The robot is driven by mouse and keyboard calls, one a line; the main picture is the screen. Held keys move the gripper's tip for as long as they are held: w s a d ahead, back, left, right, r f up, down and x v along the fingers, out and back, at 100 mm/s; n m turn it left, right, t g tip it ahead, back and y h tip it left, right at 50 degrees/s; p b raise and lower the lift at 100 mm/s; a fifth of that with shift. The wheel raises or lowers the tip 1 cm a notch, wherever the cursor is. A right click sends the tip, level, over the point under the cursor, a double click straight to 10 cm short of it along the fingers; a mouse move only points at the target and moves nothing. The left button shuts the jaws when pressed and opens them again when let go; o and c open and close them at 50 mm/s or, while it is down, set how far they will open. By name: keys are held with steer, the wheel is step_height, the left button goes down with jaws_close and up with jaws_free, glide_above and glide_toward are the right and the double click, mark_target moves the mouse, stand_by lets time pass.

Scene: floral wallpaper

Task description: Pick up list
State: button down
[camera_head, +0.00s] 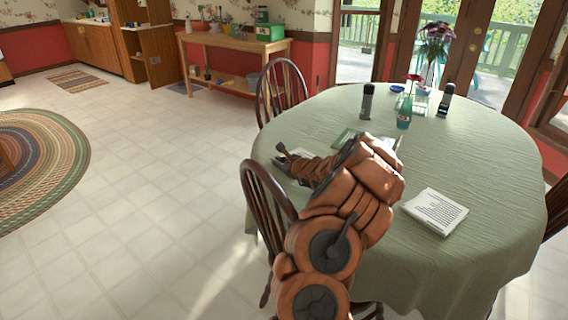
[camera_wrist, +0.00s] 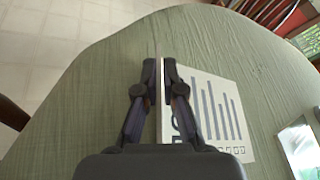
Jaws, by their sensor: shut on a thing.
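My gripper (camera_head: 281,154) is low over the left edge of the table in the head view. In the wrist view my gripper (camera_wrist: 158,65) is shut on the left edge of a white printed sheet (camera_wrist: 225,92), probably the list. The sheet has long dark bars and a row of small marks. Its left edge runs between the fingers, and the right finger covers part of it. In the head view my arm mostly hides this sheet. A white pad with lines of text (camera_head: 435,210) lies apart on the table, right of my arm.
The green-clothed table (camera_head: 470,260) also holds a dark bottle (camera_head: 367,101), a teal bottle (camera_head: 404,112), a dark canister (camera_head: 445,100) and a flower vase (camera_head: 421,92). Wooden chairs (camera_head: 283,88) stand at its left. Open tiled floor (camera_head: 140,190) lies farther left.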

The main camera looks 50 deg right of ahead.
step_height(320, 180, up, 3)
steer(key=shift+r, duration=0.1)
steer(key=shift+s+a+r, duration=0.1)
steer(key=shift+s, duration=0.15)
steer(key=s+a+b, duration=0.2)
steer(key=s+a, duration=0.1)
steer(key=s+a+b, duration=0.2)
steer(key=s, duration=0.2)
steer(key=s+a+r+b, duration=0.1)
steer(key=s+a+b, duration=0.2)
steer(key=s, duration=0.1)
steer(key=shift+s+a, duration=0.1)
steer(key=shift+a, duration=0.2)
steer(key=shift+s+a+r+b, duration=0.2)
steer(key=shift+s+a+b, duration=0.15)
steer(key=shift+s, duration=0.2)
